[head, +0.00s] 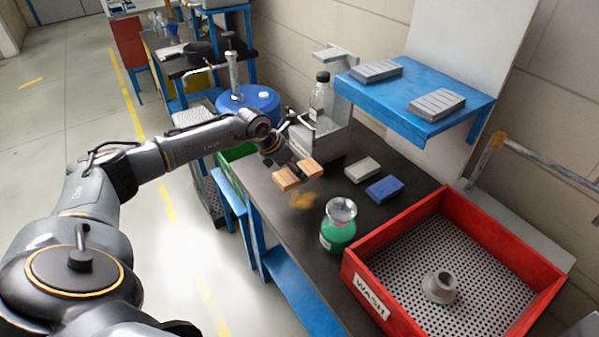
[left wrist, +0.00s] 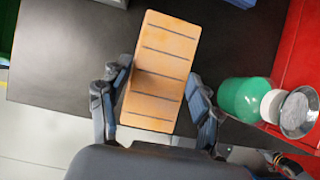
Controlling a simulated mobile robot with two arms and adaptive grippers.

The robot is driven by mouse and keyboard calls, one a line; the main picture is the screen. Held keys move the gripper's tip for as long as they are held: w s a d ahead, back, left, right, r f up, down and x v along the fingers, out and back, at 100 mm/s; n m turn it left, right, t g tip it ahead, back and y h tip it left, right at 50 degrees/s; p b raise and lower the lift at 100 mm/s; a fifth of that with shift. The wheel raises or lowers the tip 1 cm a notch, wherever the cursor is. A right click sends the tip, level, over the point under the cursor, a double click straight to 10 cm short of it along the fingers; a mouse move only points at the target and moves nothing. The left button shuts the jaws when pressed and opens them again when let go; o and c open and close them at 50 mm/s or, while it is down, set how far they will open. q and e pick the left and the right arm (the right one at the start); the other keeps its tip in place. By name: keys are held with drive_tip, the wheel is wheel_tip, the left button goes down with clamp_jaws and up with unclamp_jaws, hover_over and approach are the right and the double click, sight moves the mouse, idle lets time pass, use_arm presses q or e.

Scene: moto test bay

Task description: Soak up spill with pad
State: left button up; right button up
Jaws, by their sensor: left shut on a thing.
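My left gripper (head: 299,173) is shut on an orange pad (head: 285,181) with dark cross lines. In the left wrist view the gripper (left wrist: 160,75) has one finger on each long side of the pad (left wrist: 165,45). The spill (head: 303,200) is a small amber-brown patch on the dark bench top, just in front of the pad in the head view. The pad seems to be above the bench, but I cannot tell how high. The spill does not show in the left wrist view.
A green bottle with a metal top (head: 338,237) stands near the spill. A grey block (head: 363,170) and a blue block (head: 384,189) lie behind. A red WASH tray (head: 358,275) fills the right end. A blue shelf (head: 395,100) overhangs the back.

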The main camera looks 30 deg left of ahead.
use_arm(q)
drive_tip(key=a+b, duration=0.5)
drive_tip(key=a, duration=0.6)
drive_tip(key=shift+a, duration=0.2)
idle(0.4)
